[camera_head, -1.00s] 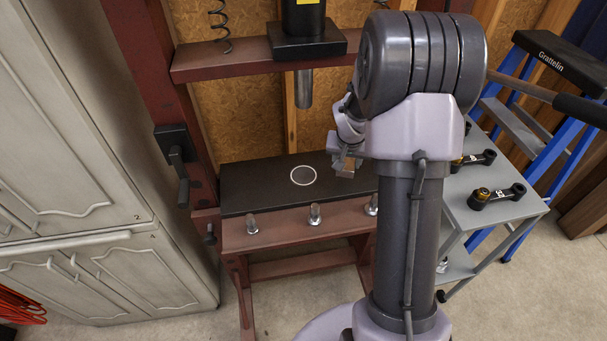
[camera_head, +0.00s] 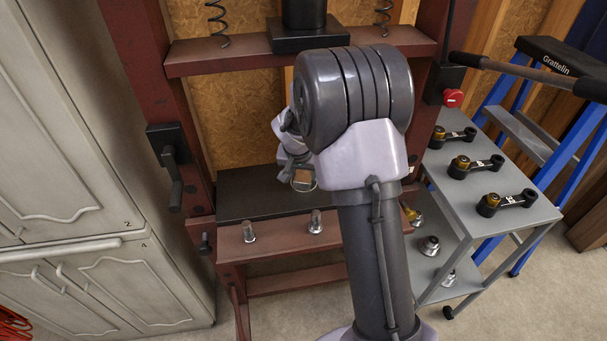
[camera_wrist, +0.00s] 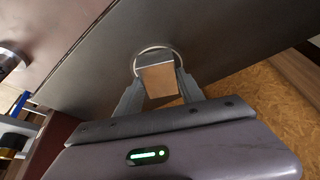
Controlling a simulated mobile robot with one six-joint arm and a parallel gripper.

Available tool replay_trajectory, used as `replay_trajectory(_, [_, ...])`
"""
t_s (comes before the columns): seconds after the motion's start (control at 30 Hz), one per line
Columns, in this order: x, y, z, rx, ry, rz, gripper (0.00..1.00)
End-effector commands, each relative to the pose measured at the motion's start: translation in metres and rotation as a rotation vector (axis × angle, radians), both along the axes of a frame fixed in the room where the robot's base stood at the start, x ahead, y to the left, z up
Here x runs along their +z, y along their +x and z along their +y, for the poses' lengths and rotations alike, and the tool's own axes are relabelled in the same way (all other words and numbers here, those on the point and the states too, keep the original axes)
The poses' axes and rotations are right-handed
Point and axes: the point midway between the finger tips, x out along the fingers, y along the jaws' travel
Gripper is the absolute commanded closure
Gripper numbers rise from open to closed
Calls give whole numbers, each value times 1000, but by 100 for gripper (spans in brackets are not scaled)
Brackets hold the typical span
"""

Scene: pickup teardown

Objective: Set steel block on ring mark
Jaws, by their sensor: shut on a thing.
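The steel block (camera_wrist: 158,80) is between the two fingers of my gripper (camera_wrist: 160,90), which is shut on it. Its face looks tan in the wrist view. The ring mark (camera_wrist: 151,48) is a thin pale circle on the dark plate; its far arc shows beyond the block and the rest is hidden. In the head view the block (camera_head: 302,176) and my gripper (camera_head: 300,180) are over the ring mark, with only a bit of the ring (camera_head: 303,189) showing. I cannot tell whether the block touches the dark plate (camera_head: 245,196).
The red press frame (camera_head: 190,110) stands around the plate, with a black press head (camera_head: 305,38) above. Bolts (camera_head: 316,222) stand along the front beam. A grey cart (camera_head: 470,220) with several dark links (camera_head: 475,166) is at right; cabinets (camera_head: 70,130) are at left.

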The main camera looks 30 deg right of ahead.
Motion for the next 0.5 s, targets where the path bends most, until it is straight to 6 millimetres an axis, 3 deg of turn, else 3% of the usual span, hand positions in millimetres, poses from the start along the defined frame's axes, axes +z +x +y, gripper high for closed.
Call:
replay_trajectory(0.1, [-3,1,0,0,-1,-2,100])
replay_trajectory(0.13, [-3,0,0,0,0,0,53])
replay_trajectory(0.23, [-3,0,0,0,0,0,33])
replay_trajectory(0.5, [-2,0,0,0,0,0,33])
